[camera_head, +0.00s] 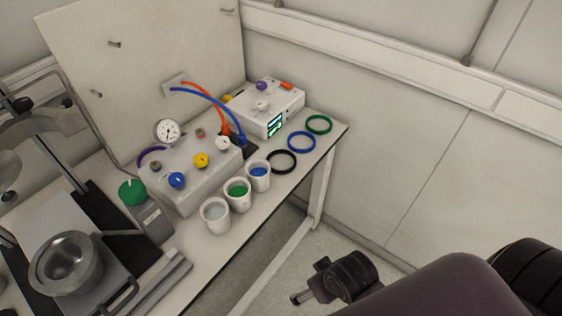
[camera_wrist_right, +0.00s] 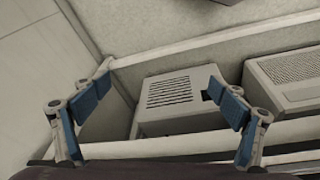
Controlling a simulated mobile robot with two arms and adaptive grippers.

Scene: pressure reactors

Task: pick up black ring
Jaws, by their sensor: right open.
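The black ring (camera_head: 281,173) lies flat on the white bench (camera_head: 203,270) near its front edge in the head view, beside the blue cup. A blue ring (camera_head: 301,151) and a green ring (camera_head: 319,132) lie in a row beyond it. My right gripper shows in the right wrist view (camera_wrist_right: 158,78) with its two blue-padded fingers spread wide and nothing between them. In the head view my right arm comes in from the lower right, off the bench and well apart from the black ring. The black ring cannot be made out in the wrist view. My left gripper is not in view.
Cups with grey (camera_head: 215,214), green (camera_head: 238,195) and blue (camera_head: 258,176) contents stand left of the black ring. Behind are a knobbed control box (camera_head: 190,192) and a white device (camera_head: 262,119). A metal bowl (camera_head: 65,265) is at left. Vented boxes (camera_wrist_right: 168,100) show in the wrist view.

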